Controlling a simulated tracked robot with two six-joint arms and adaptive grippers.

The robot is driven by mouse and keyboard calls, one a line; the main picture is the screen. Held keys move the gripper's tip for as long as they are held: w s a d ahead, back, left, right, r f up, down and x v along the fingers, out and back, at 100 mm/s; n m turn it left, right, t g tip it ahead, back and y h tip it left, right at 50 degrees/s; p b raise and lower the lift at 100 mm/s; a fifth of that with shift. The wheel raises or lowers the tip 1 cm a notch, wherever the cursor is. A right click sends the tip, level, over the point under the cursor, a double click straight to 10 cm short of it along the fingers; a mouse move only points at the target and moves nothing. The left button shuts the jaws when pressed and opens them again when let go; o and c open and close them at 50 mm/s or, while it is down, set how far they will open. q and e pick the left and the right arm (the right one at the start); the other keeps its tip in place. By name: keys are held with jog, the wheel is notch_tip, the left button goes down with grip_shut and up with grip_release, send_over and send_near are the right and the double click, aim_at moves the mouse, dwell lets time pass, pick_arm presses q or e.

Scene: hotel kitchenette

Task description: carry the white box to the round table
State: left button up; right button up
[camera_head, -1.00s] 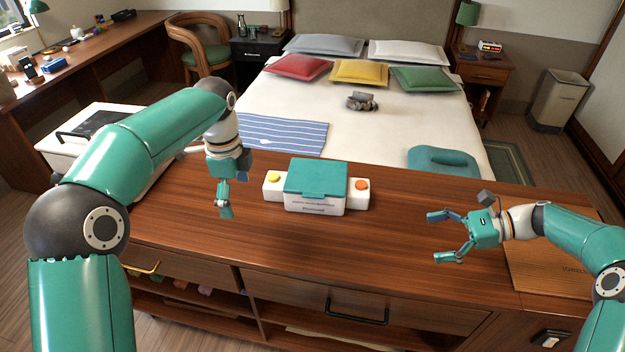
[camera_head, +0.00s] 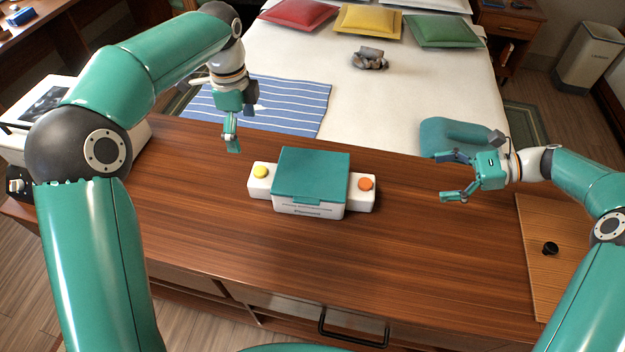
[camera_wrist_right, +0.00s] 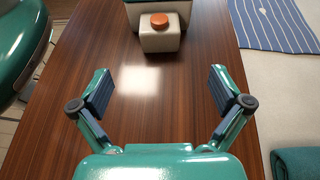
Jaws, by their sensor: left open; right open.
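The white box (camera_head: 310,209) with a teal lid stands upright on the brown wooden counter. A white block sticks out on each side, with a yellow knob (camera_head: 261,172) on the left and an orange knob (camera_head: 366,184) on the right. My left gripper (camera_head: 233,146) points down above the counter, left of the box and apart from it. My right gripper (camera_head: 455,177) is open and empty, right of the box and pointing toward it. In the right wrist view the orange-knob block (camera_wrist_right: 160,36) lies ahead between the open fingers (camera_wrist_right: 160,90). No round table is in view.
A wooden board (camera_head: 545,240) with a small black knob lies at the counter's right end. The bed (camera_head: 350,100) stands behind the counter, with a striped blue cloth (camera_head: 290,108) and a teal cushion (camera_head: 450,137). The counter in front of the box is clear.

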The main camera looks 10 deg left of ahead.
aim_at(372, 184)
pick_arm(q)
jog(key=shift+a, duration=0.1)
pick_arm(e)
jog(key=shift+a, duration=0.1)
pick_arm(q)
notch_tip(372, 184, down, 17)
jog(key=shift+r, duration=0.1)
pick_arm(e)
jog(key=x, duration=1.6)
jog(key=shift+a, duration=0.4)
pick_arm(q)
jog(key=c, duration=1.6)
pick_arm(e)
jog(key=c, duration=1.6)
